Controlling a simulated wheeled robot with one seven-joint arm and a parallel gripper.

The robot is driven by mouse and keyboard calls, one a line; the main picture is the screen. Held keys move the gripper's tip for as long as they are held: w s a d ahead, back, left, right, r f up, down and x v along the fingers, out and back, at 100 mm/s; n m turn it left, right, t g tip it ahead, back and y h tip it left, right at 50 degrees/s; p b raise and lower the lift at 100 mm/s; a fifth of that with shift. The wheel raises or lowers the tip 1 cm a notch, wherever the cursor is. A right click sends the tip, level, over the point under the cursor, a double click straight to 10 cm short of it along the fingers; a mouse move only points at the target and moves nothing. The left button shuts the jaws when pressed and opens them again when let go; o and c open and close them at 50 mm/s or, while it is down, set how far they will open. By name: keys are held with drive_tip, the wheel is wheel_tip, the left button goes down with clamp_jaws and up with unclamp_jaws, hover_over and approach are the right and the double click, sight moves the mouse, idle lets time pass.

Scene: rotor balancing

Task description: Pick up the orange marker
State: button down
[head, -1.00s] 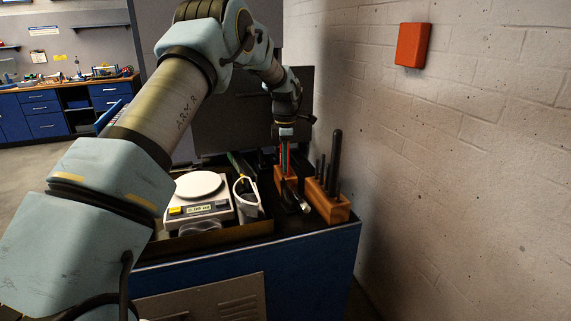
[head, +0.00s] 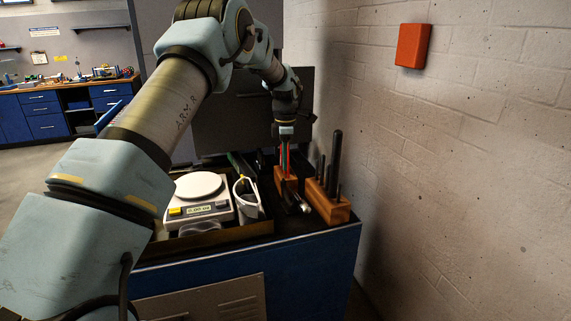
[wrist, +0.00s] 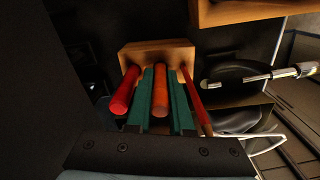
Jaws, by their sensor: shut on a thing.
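The orange marker (wrist: 160,92) stands in a wooden block (wrist: 130,57), between the two green fingers of my gripper (wrist: 161,106) in the wrist view. The fingers are shut on it from both sides. A red marker (wrist: 125,92) stands in the same block just left of the fingers, and a thin red pencil-like stick (wrist: 196,100) just right of them. In the head view my gripper (head: 286,156) points down at the block (head: 287,190). The orange marker cannot be made out clearly there. Its lower end is hidden in the block.
A second wooden block (head: 326,205) with dark tools stands close on the right. A white scale (head: 199,190) and a grey container (head: 248,200) stand left. A metal-tipped tool (wrist: 285,74) lies beside the block. The brick wall (head: 460,170) is near on the right.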

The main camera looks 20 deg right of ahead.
wheel_tip(320, 180, up, 18)
drive_tip(key=b, duration=0.4)
drive_tip(key=shift+f, duration=0.25)
drive_tip(key=c, duration=1.4)
unclamp_jaws()
clamp_jaws()
